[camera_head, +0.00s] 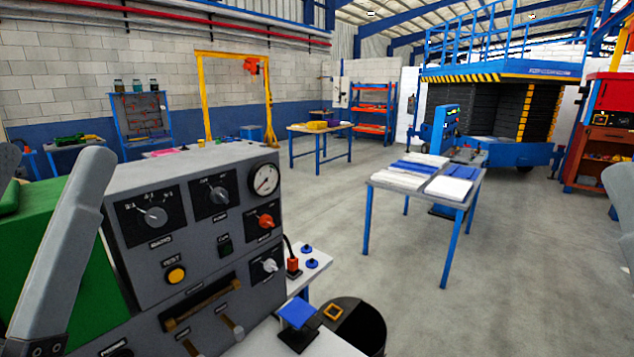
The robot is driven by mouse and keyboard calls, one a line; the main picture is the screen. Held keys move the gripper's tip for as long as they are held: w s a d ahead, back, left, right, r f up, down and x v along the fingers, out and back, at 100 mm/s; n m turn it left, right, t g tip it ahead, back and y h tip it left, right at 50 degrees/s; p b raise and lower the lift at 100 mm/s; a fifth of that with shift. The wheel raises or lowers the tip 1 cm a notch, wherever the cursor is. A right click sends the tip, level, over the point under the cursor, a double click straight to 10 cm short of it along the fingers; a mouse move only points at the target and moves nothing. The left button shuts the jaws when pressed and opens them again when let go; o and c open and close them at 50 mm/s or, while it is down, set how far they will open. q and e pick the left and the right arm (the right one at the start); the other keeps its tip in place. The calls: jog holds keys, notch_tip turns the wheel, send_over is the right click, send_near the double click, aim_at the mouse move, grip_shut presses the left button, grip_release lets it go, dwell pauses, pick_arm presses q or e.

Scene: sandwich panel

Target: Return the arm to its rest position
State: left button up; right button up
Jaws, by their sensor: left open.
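My left gripper (56,160) is large and close to the camera at the left edge. Its pale grey fingers point up and stand apart, with nothing seen between their tips. The nearer finger is in front of a green box and just left of the grey control panel (190,175). Whether it touches either cannot be told.
The green box (85,270) stands beside the panel. A red-topped switch (293,264) and blue buttons sit right of it, near a black round stool (358,325). A blue-legged table (400,181) with panels stands farther off. Open grey floor (540,270) lies at the right.

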pick_arm(q)
notch_tip(320, 180, up, 38)
jog(key=h+p, duration=0.1)
jog(key=p, duration=3.7)
jog(key=shift+w+d+f, duration=0.15)
jog(key=shift+d+f, duration=0.05)
jog(key=shift+d, duration=0.05)
